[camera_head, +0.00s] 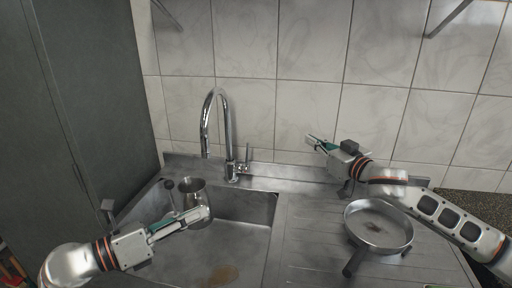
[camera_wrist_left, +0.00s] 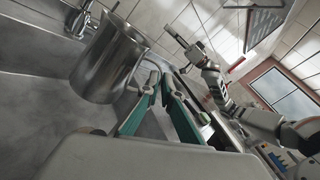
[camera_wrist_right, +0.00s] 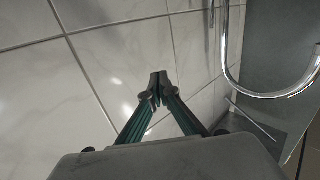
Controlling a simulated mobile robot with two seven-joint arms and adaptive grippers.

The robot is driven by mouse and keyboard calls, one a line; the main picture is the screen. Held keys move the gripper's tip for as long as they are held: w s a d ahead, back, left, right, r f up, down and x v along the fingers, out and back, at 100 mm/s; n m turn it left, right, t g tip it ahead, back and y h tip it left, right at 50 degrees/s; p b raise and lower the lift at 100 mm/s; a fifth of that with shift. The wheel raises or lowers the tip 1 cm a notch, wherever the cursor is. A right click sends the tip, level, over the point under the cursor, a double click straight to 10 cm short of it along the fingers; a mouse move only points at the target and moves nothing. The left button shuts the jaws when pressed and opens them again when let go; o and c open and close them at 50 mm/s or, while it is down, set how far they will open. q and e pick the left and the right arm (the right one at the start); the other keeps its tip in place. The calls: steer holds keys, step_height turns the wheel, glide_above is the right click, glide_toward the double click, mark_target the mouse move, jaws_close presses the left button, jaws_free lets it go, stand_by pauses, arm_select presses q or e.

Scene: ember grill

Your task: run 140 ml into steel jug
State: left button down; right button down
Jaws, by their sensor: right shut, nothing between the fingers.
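The steel jug (camera_head: 192,186) is upright in the sink area, its mouth below and slightly left of the spout end of the chrome tap (camera_head: 228,130). My left gripper (camera_head: 206,213) is at the jug's right side. In the left wrist view the jug (camera_wrist_left: 105,62) is close, and my left fingers (camera_wrist_left: 161,78) are shut on its thin handle, tips slightly apart. The tap's lever (camera_head: 247,154) stands on the right of its base; no water stream shows. My right gripper (camera_head: 312,141) is shut and empty, right of the lever; its fingertips (camera_wrist_right: 158,84) meet in the right wrist view.
The sink (camera_head: 255,207) has a brown stain on its floor. A frying pan (camera_head: 372,228) lies on the drainboard (camera_head: 310,225) below my right arm. The tiled wall (camera_head: 310,70) closes off the back; a dark cabinet (camera_head: 85,100) stands left.

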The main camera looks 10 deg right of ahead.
steer(key=w+a+f+m+g+y, duration=0.1)
steer(key=w+a+f+m+y, duration=0.1)
steer(key=w+a+m, duration=0.3)
steer(key=w+a+f+m+g+y, duration=0.1)
steer(key=w+a+f+m+y, duration=0.2)
steer(key=w+a+m, duration=0.3)
steer(key=a+f+m, duration=0.1)
steer(key=a+m, duration=0.2)
steer(key=a, duration=0.1)
steer(key=shift+w+g+y, duration=0.2)
steer(key=shift+g+y, duration=0.1)
steer(key=shift+s+a+f+n+t+y, duration=0.15)
steer(key=shift+s+a+n+t+y, duration=0.15)
steer(key=shift+s+n, duration=0.45)
steer(key=shift+s+a+f+n+t+y, duration=0.15)
steer(key=shift+s+a+f+n+y, duration=0.15)
steer(key=shift+s+n, duration=0.5)
steer(key=shift+s+a+f+n+t+y, duration=0.1)
steer(key=shift+s+a+n+t+y, duration=0.25)
steer(key=shift+s+n, duration=0.4)
steer(key=shift+d, duration=0.1)
